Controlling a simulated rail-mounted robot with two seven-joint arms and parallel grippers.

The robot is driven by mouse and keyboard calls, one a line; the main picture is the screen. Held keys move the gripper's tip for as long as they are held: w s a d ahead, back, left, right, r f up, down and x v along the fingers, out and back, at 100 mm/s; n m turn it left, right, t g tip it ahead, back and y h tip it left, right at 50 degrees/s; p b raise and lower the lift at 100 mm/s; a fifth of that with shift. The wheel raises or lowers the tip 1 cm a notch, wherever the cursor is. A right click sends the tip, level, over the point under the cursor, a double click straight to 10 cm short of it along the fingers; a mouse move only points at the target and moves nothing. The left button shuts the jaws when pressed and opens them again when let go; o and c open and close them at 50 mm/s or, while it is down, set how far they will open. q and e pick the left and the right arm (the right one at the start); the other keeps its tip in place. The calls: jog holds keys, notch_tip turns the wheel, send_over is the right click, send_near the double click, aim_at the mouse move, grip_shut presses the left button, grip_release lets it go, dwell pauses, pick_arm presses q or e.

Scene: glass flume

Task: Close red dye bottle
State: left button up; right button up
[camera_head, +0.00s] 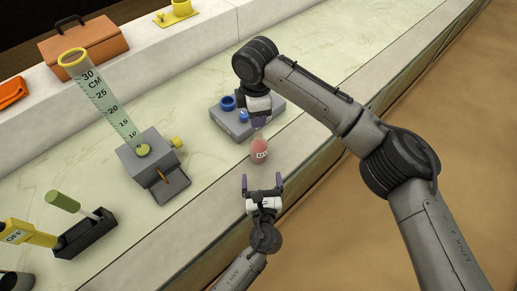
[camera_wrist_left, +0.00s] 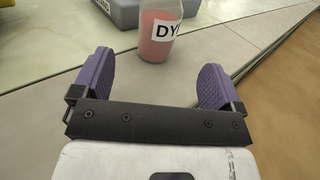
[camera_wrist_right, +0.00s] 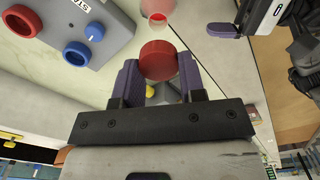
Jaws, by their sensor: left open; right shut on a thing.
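The red dye bottle (camera_head: 259,151) stands upright on the pale counter, its label partly readable. In the left wrist view the bottle (camera_wrist_left: 158,38) is just beyond the fingertips, its top cut off by the frame. My left gripper (camera_head: 262,182) is open and empty, its fingers pointing at the bottle. My right gripper (camera_head: 259,123) is shut on a red cap (camera_wrist_right: 158,60), near the bottle's top. In the right wrist view the open bottle mouth (camera_wrist_right: 157,17) shows red dye inside; the cap is beside it, apart in the picture. The height gap cannot be told.
A clear graduated cylinder (camera_head: 103,100) stands on a grey base (camera_head: 150,158) to the left.

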aim_at(258, 147)
pick_arm(q)
jog(key=w, duration=0.7)
jog(key=w+a, duration=0.1)
jog(key=w, duration=0.3)
jog(key=shift+w, duration=0.3)
pick_arm(e)
jog(key=shift+w, duration=0.1)
pick_arm(q)
jog(key=shift+c, duration=0.3)
jog(key=c, duration=1.3)
pick_arm(e)
jog(key=shift+f, duration=2.5)
jog(key=shift+f, duration=0.1)
jog(key=shift+f, duration=0.75)
jog(key=shift+f, duration=0.55)
